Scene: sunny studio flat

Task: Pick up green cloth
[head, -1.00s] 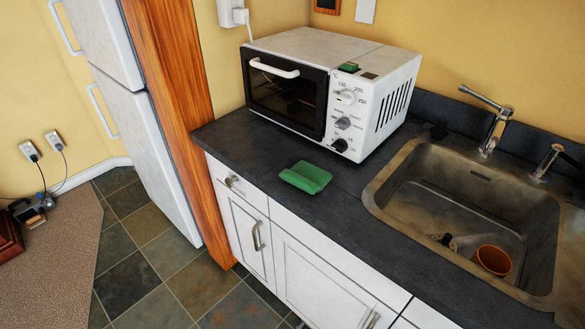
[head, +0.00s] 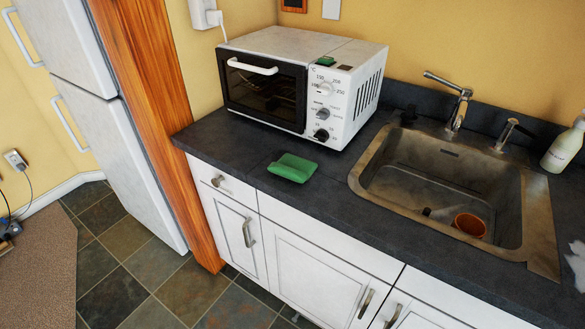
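The green cloth (head: 293,168) lies folded on the dark countertop (head: 262,157), near its front edge and in front of the white toaster oven (head: 262,90). Nothing covers it in the head view. My gripper is not in the picture.
A sink (head: 400,190) with an orange-brown pot (head: 470,225) in it and a faucet (head: 457,105) lies right of the cloth. A bottle (head: 563,150) stands at the far right. White cabinets (head: 310,250) front the counter. A wooden panel (head: 150,110) and fridge (head: 110,130) stand left; tiled floor (head: 150,265) is open.

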